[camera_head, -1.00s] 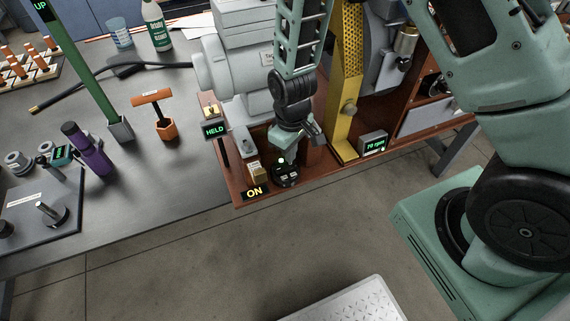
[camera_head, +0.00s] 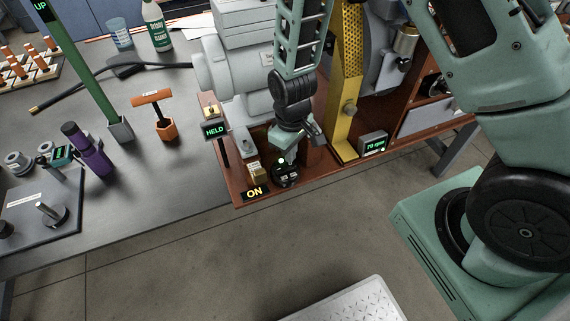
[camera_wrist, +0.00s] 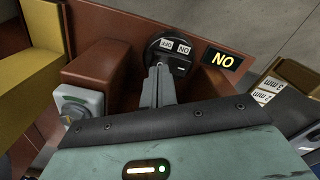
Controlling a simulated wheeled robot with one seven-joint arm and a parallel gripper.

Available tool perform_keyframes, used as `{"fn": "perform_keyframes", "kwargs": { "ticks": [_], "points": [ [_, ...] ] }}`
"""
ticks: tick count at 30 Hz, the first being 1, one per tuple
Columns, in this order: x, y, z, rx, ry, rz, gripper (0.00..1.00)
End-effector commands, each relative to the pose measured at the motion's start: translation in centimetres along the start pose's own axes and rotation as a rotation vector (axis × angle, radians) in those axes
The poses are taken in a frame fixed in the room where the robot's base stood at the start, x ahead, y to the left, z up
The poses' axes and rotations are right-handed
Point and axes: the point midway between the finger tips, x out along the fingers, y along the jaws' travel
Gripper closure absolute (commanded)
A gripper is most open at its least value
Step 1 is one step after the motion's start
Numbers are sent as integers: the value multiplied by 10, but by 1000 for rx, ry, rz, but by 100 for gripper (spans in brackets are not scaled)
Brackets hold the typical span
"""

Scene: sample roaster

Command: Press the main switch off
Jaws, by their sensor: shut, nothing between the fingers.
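The main switch, a round black unit with white OFF and ON labels, shows at the top of the wrist view (camera_wrist: 182,57) and at the brown base's front corner in the head view (camera_head: 288,177). A black sign beside it (camera_wrist: 222,59) reads ON; the sign also shows in the head view (camera_head: 254,194). My gripper (camera_wrist: 160,68) is shut and empty. Its fingertips overlap the switch face near the OFF label in the wrist view; I cannot tell whether they touch it. In the head view my gripper (camera_head: 281,161) is just above the switch, partly covering it.
A grey knob box (camera_wrist: 78,106) stands left of my fingers in the wrist view. A small box with size labels (camera_head: 257,172) and a HELD display (camera_head: 215,130) stand left of the switch. A yellow upright (camera_head: 346,100) and an rpm display (camera_head: 373,144) are to the right.

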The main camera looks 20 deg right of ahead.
Motion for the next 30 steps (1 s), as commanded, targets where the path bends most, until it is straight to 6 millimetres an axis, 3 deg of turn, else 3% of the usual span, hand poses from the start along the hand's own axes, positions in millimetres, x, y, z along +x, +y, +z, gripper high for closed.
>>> {"fn": "perform_keyframes", "kwargs": {
  "ticks": [30],
  "points": [
    [7, 0, 0, 0, 0, 0, 100]
  ]
}}
